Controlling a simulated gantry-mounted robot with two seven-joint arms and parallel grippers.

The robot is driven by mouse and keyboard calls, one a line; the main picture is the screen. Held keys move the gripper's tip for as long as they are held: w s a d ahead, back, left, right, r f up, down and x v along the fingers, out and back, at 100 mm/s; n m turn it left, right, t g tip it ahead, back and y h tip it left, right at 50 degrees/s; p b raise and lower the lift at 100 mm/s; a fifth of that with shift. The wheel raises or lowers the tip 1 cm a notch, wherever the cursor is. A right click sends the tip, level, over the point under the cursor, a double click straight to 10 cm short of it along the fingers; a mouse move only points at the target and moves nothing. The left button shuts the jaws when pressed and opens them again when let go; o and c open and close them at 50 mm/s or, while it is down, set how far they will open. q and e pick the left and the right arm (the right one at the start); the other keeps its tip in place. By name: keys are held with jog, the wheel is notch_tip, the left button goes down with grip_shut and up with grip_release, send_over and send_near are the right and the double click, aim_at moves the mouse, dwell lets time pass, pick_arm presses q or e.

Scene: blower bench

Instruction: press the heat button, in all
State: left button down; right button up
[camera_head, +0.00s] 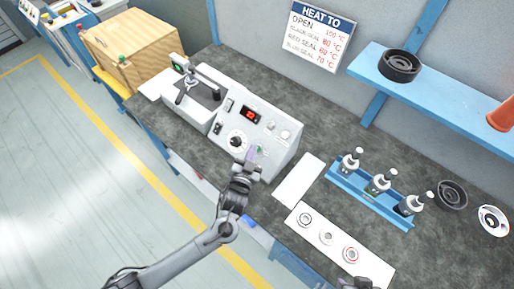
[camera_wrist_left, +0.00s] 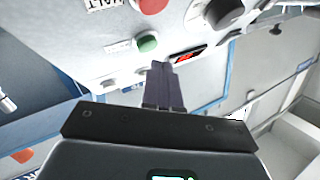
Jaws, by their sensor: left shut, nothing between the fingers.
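The grey-white control box (camera_head: 283,150) stands on the bench with a red-lit display (camera_head: 251,115) and a black knob (camera_head: 237,141). In the left wrist view a green button (camera_wrist_left: 147,43) sits beside a small label too blurred to read, so I cannot tell if it is the heat button. A red button (camera_wrist_left: 152,4) has a "HALT" label. My left gripper (camera_head: 251,156) is at the panel's lower front; its fingers (camera_wrist_left: 164,68) are shut and empty, their tips just below the green button in the picture. Contact cannot be told.
A sign (camera_head: 318,37) headed "HEAT TO" hangs on the wall. Right of the box are a white plate with several rings (camera_head: 326,238) and a blue rack (camera_head: 375,203) with bottles. A dark piece (camera_head: 355,284) at the bottom edge may be my right gripper.

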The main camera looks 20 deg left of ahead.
dwell(0.6)
pick_arm(q)
jog(key=shift+w+f, duration=0.1)
jog(key=shift+f, duration=0.05)
jog(key=shift+w+d+f, duration=0.1)
jog(key=shift+w+f, duration=0.05)
dwell(0.5)
jog(key=shift+w+d+f+b, duration=0.1)
jog(key=shift+w+f+b, duration=0.2)
jog(key=shift+b, duration=0.1)
jog(key=shift+s+r, duration=0.1)
dwell(0.6)
jog(key=shift+s+a+r+p, duration=0.2)
jog(key=shift+s+r+p, duration=0.3)
jog(key=shift+p, duration=0.5)
